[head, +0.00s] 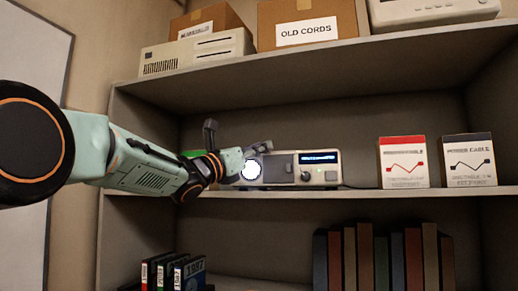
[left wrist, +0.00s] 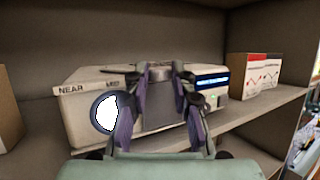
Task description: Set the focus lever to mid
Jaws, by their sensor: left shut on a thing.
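The beige projector (head: 318,175) stands on the middle shelf, with a bright round lens and a blue-lit display. It also shows in the left wrist view (left wrist: 80,125), with NEAR and MID printed along its top front edge. My left gripper (head: 262,147) is at the projector's top front. In the left wrist view my gripper's fingers (left wrist: 161,80) close around a grey piece, seemingly the focus lever (left wrist: 160,71). That piece is to the right of the MID mark. The fingers hide any marking further right and most of the lever. My right gripper is not in view.
Two cable boxes, one red-topped (head: 404,164) and one black-topped (head: 469,161), stand right of the projector. Books (head: 364,257) fill part of the lower shelf. The upper shelf (head: 330,54) holds cartons and overhangs the projector. Shelf space between projector and cable boxes is clear.

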